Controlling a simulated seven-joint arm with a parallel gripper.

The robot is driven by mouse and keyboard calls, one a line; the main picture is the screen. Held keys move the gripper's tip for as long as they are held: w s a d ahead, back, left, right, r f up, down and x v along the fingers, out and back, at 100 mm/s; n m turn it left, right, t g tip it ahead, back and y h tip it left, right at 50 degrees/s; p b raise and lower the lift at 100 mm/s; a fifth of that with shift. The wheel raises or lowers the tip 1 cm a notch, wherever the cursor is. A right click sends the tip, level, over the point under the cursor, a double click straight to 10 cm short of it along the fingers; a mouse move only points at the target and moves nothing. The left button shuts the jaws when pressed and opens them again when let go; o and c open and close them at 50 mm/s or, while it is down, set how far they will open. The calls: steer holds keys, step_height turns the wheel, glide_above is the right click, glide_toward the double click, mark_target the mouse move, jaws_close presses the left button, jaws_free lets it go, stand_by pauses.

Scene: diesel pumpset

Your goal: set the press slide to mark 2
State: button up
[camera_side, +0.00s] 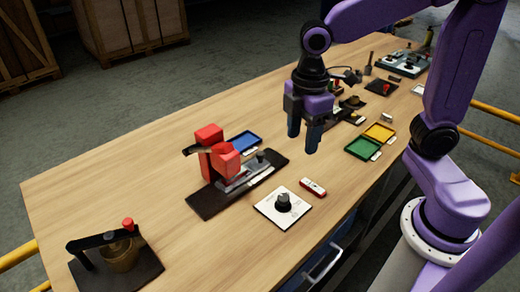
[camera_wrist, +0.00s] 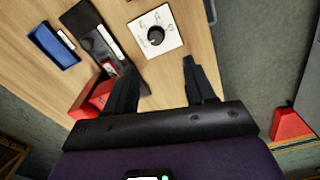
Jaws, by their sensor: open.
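The red press (camera_side: 217,155) stands on a black base (camera_side: 205,204) in the middle of the table. A grey slide rail (camera_side: 245,174) with a small dark knob (camera_side: 260,157) runs along that base. Its mark numbers are too small to read. In the wrist view the red press (camera_wrist: 95,100) and black base (camera_wrist: 85,25) are at the left, partly hidden by a finger. My gripper (camera_side: 303,142) is open and empty, pointing down above the table, to the right of the press and apart from it. Its fingers also show in the wrist view (camera_wrist: 160,68).
A white plate with a black dial (camera_side: 283,203) and a red-white block (camera_side: 313,187) lie right of the press. A blue tray (camera_side: 243,141) is behind it. Green (camera_side: 362,148) and yellow (camera_side: 379,132) trays lie further right.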

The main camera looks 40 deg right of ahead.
steer(key=w+n, duration=0.1)
steer(key=w, duration=0.8)
steer(key=n, duration=0.2)
glide_above(260, 153)
step_height(260, 153, down, 17)
steer(key=shift+s+r, duration=0.1)
steer(key=shift+r, duration=0.05)
